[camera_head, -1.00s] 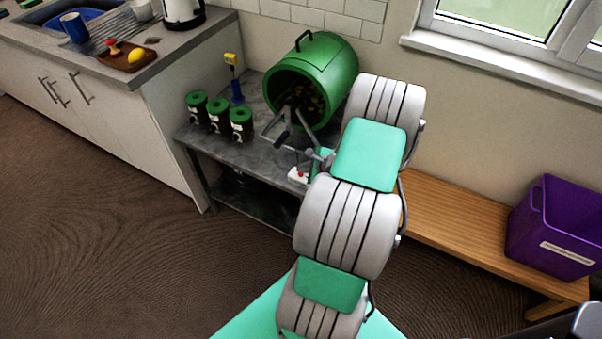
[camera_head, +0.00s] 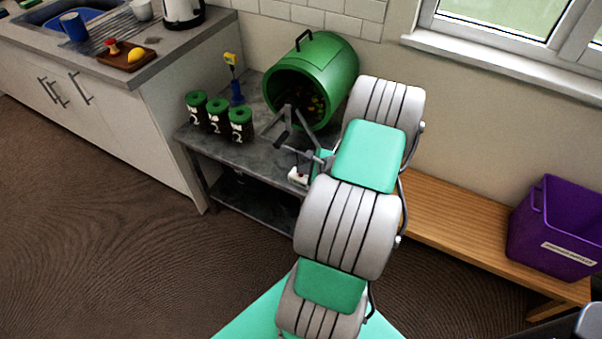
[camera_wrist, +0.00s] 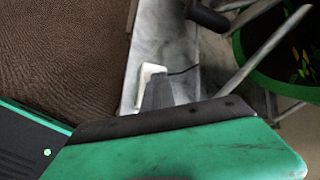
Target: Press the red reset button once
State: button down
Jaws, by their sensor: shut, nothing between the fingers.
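The reset button's small white box (camera_head: 297,174) sits at the front right of the grey metal table (camera_head: 255,158), beside my arm. Its red top does not show clearly now. In the wrist view, the white box (camera_wrist: 150,71) shows past my gripper (camera_wrist: 157,92), with a dark cable running off to the right. The grey fingers are shut and empty. They overlap the box and hide much of its top; I cannot tell whether they touch the button. In the head view my arm hides most of the gripper.
A green drum (camera_head: 318,75) with a crank (camera_head: 287,120) stands behind the box, close to my gripper. Several dark pots with green lids (camera_head: 218,112) and a yellow-topped blue stand (camera_head: 234,80) are to the left. A purple bin (camera_head: 556,228) sits on the wooden bench (camera_head: 450,222).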

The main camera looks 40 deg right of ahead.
aim_at(303, 176)
jog(key=shift+r+p, duration=0.75)
jog(key=shift+r, duration=0.15)
notch_tip(303, 176, up, 5)
jog(key=p, duration=0.4)
dwell(0.5)
